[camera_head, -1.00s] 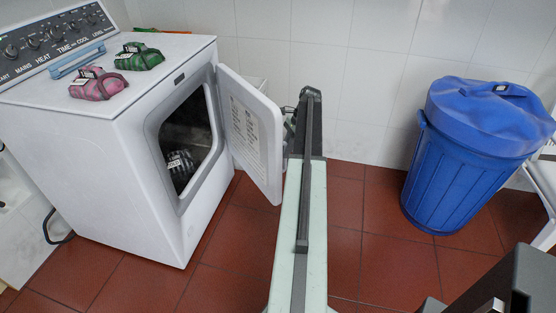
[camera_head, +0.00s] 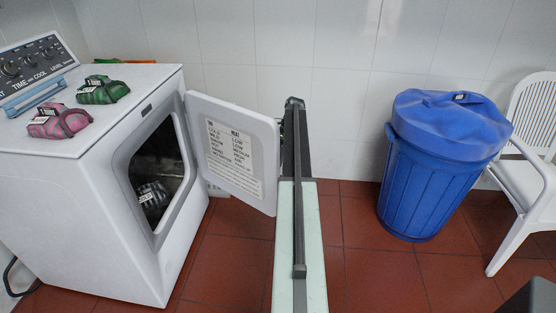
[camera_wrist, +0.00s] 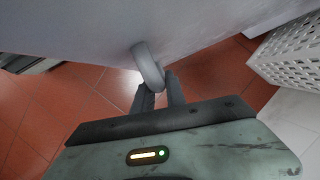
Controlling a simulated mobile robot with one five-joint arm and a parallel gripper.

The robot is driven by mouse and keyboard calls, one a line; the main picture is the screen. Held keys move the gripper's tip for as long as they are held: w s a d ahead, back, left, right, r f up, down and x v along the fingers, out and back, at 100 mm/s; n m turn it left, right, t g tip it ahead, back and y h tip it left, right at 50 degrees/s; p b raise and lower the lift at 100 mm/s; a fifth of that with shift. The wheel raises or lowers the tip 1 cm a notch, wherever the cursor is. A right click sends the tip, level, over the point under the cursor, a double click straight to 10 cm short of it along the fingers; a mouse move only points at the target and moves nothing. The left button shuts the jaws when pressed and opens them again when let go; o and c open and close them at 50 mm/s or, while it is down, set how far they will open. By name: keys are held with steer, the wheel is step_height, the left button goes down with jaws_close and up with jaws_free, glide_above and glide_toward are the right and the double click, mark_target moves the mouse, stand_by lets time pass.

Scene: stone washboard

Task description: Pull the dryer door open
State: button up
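The white dryer (camera_head: 105,205) stands at the left with its door (camera_head: 232,150) swung wide open, the label on its inner face toward me. My arm reaches past the door's free edge, and in the head view the gripper is mostly hidden behind the arm and door. In the wrist view my gripper (camera_wrist: 158,82) has its two dark fingers on either side of the curved grey door handle (camera_wrist: 145,58), filling the gap between them. The handle is on the door's outer face (camera_wrist: 80,30).
A blue lidded bin (camera_head: 435,170) stands on the red tile floor at right, beside a white chair (camera_head: 530,160). Pink (camera_head: 58,121) and green (camera_head: 103,90) bundles lie on the dryer. A striped bundle (camera_head: 152,198) is inside the drum. A white perforated basket (camera_wrist: 290,45) is near the gripper.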

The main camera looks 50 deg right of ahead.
steer(key=o, duration=0.4)
steer(key=shift+w, duration=0.1)
steer(key=shift+a, duration=0.15)
steer(key=p+v, duration=0.7)
steer(key=shift+r, duration=0.35)
